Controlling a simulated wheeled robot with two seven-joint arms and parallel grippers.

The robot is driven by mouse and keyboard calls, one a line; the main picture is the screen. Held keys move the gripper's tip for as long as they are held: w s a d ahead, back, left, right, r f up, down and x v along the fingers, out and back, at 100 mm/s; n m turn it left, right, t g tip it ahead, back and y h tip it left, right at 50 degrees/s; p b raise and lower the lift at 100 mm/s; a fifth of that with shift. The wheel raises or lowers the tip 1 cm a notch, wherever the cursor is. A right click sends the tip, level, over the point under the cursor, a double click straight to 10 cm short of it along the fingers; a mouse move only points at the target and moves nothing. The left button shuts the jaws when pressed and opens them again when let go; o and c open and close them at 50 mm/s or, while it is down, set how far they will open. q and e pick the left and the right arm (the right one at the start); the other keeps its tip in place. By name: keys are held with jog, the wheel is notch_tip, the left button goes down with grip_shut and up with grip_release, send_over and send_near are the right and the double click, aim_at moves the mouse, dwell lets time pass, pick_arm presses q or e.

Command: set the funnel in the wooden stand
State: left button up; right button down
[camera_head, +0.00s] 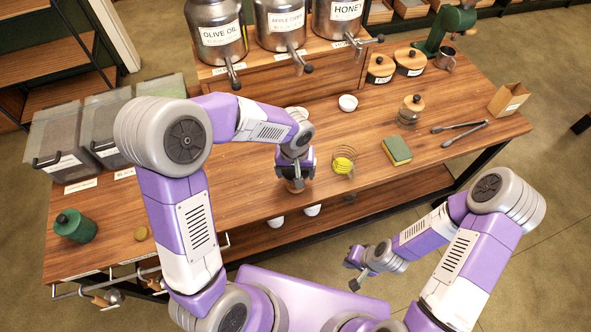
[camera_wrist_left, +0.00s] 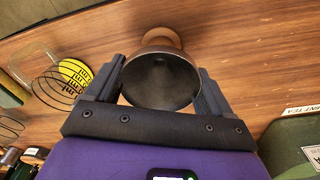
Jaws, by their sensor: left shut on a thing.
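The funnel (camera_wrist_left: 160,82) is a dark grey cone, its wide mouth facing the left wrist camera. My left gripper (camera_head: 295,172) is shut on it, with one finger on each side of the rim. The round brown wooden stand (camera_wrist_left: 162,36) shows just beyond the funnel and is partly hidden by it. In the head view a bit of brown wood (camera_head: 295,186) shows under the left gripper. I cannot tell whether the funnel rests in the stand or is held just above it. My right gripper (camera_head: 354,273) is open and empty, off the table's front edge.
A wire holder with a yellow round thing (camera_head: 343,165) stands just right of the left gripper. Labelled metal dispensers (camera_head: 283,22) stand behind.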

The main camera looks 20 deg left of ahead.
pick_arm(q)
jog(key=o, duration=0.9)
jog(key=shift+s+r+p, duration=0.15)
jog(key=shift+r+p, duration=0.35)
jog(key=shift+r, duration=1.45)
jog(key=shift+s+r+p, duration=0.1)
jog(key=shift+r+p, duration=0.35)
jog(key=shift+r, duration=1.45)
jog(key=shift+f, duration=0.1)
